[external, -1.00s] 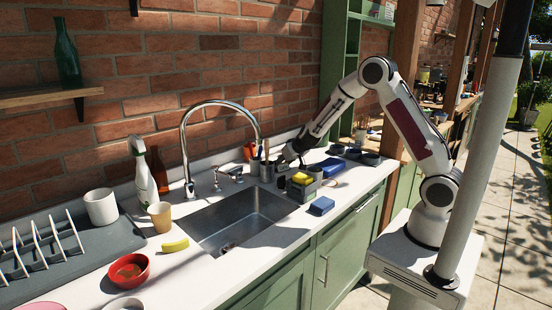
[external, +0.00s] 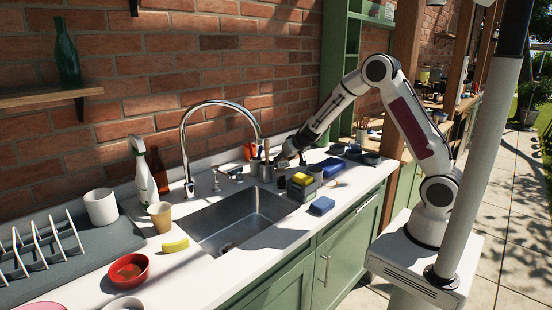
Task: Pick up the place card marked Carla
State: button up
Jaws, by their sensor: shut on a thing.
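My gripper (external: 284,160) is at the back of the counter, right of the sink and close behind the grey caddy (external: 303,187). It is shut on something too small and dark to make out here. No place card and no name marked Carla can be read in this view. A grey cup with upright utensils (external: 266,170) stands just left of my gripper.
The steel sink (external: 240,222) and tall faucet (external: 186,130) lie to the left. Yellow sponges (external: 302,178) sit in the caddy. A blue sponge (external: 321,205) lies in front, and a blue box (external: 331,167) stands to the right. The brick wall is close behind.

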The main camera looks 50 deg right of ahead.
jog(key=shift+r, duration=4.1)
jog(key=shift+r, duration=0.1)
